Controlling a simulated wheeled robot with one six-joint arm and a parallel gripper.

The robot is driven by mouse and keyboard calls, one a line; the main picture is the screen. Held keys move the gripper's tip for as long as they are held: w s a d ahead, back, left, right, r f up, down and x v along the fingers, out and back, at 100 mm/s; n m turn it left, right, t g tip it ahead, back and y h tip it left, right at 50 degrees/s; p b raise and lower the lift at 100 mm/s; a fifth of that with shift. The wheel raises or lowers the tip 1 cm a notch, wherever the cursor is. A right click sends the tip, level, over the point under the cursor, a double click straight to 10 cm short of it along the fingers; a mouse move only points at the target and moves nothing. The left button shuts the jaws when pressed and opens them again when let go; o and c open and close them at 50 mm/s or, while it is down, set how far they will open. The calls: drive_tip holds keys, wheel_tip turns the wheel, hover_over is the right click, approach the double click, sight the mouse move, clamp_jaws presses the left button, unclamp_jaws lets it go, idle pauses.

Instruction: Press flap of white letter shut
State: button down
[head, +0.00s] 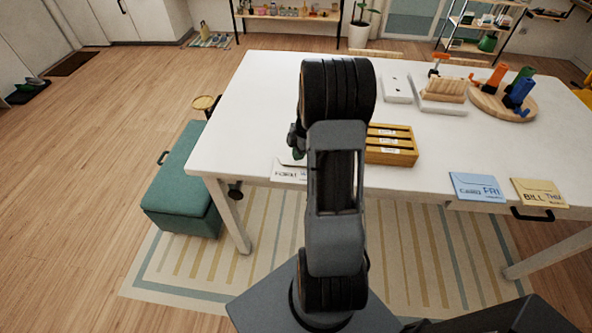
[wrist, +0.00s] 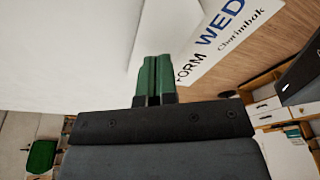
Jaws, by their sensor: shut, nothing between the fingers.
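The white letter (head: 289,173) lies at the front edge of the white table, partly hidden behind my arm in the head view. In the wrist view the white letter (wrist: 215,48) shows the printing "FORM WED" and a smaller line, with floor visible past its edge. A pale slanted fold beside the printing may be its flap; I cannot tell how far it stands up. My gripper (wrist: 153,62) has green fingers, shut and empty, with their tips over the letter's pale part. Contact cannot be told. In the head view the gripper (head: 298,154) is mostly hidden by my arm.
A wooden slotted box (head: 392,157) stands right of my arm on the table (head: 240,110). A blue letter (head: 478,187) and a yellow letter (head: 540,193) lie at the front edge. A round wooden board (head: 490,106) holds coloured items. A teal bench (head: 183,185) stands at left.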

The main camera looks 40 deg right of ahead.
sight(299, 163)
drive_tip(key=shift+f+b, duration=1.15)
drive_tip(key=shift+b, duration=0.05)
idle(2.1)
drive_tip(key=shift+r, duration=0.15)
wheel_tip(299, 163, up, 8)
drive_tip(key=p, duration=0.4)
idle(0.4)
idle(0.5)
